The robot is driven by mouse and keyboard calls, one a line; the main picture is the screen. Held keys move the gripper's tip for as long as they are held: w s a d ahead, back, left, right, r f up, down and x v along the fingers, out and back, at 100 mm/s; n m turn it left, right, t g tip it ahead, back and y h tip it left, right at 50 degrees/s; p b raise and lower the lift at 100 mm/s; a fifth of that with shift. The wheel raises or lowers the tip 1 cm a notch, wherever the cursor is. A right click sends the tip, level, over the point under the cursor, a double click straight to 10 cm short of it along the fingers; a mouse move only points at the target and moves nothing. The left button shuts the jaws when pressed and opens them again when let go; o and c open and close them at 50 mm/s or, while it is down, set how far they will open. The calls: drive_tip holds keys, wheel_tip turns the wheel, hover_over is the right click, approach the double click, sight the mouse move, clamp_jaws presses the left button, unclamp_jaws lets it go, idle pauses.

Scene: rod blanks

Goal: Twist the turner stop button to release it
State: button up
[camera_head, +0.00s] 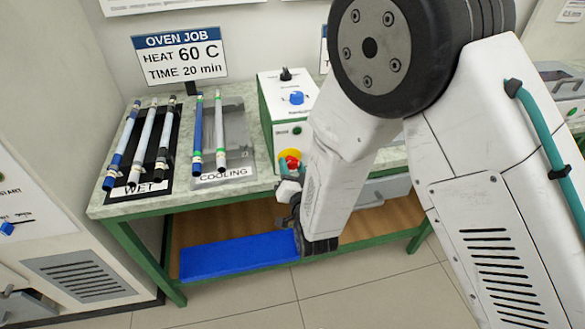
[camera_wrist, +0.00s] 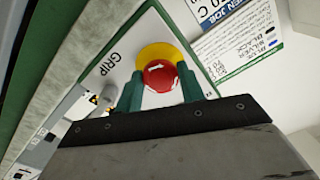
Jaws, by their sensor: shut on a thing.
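The stop button (camera_wrist: 160,76) is a red mushroom knob with white arrow marks on a yellow round plate (camera_wrist: 151,53), seen in the wrist view. In the head view a little of the red button (camera_head: 292,163) shows on the front of the green and white turner box (camera_head: 268,116). My gripper (camera_wrist: 161,84) has its two green fingers on either side of the red button and is shut on it. In the head view my gripper (camera_head: 287,190) is at the box front, partly hidden by my arm.
A black WET tray (camera_head: 172,172) with several rods and a grey COOLING tray (camera_head: 237,128) with two rods lie left of the box on the bench (camera_head: 103,212). A blue mat (camera_head: 235,257) lies on the lower shelf. An oven job sign (camera_head: 180,56) stands behind.

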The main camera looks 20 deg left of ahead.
drive_tip(key=shift+w+r, duration=0.1)
drive_tip(key=o, duration=1)
drive_tip(key=v, duration=0.7)
drive_tip(key=shift+s+d, duration=0.15)
drive_tip(key=shift+s, duration=0.25)
